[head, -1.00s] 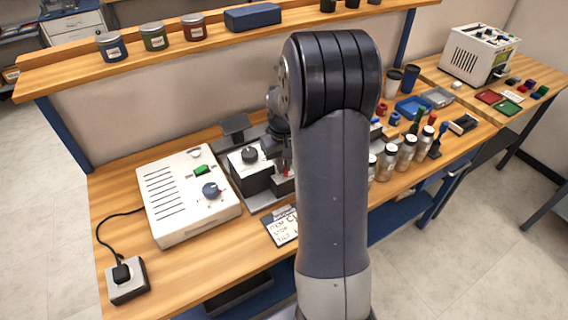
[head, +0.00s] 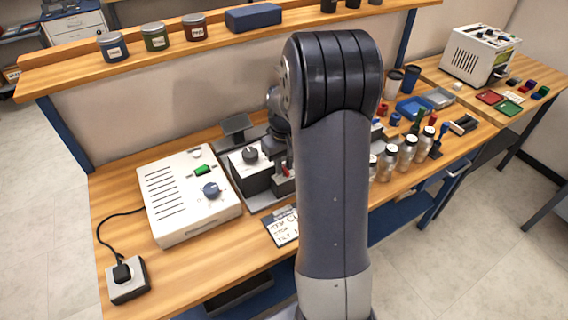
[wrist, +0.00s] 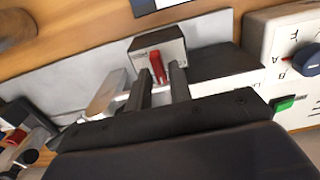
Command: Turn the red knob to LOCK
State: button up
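The red knob (wrist: 157,66) is a narrow upright bar on the face of a small grey box (wrist: 146,48) with printed labels too small to read. In the wrist view my gripper (wrist: 160,72) has its two dark fingers apart, one on each side of the knob. A gap shows on both sides, so I see no contact. In the head view a bit of the red knob (head: 285,171) shows beside my arm, which hides most of the gripper. Which label the knob points to cannot be told.
A white control box (head: 190,190) with a blue knob and green switch stands left. Several bottles (head: 397,155) stand right of my arm.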

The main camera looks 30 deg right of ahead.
notch_tip(320, 180, up, 11)
dwell(0.7)
notch_tip(320, 180, up, 7)
jog(key=p, duration=0.6)
send_over(284, 167)
jog(key=shift+f, duration=0.1)
notch_tip(284, 167, down, 10)
jog(key=b, duration=0.6)
jog(key=shift+f, duration=0.95)
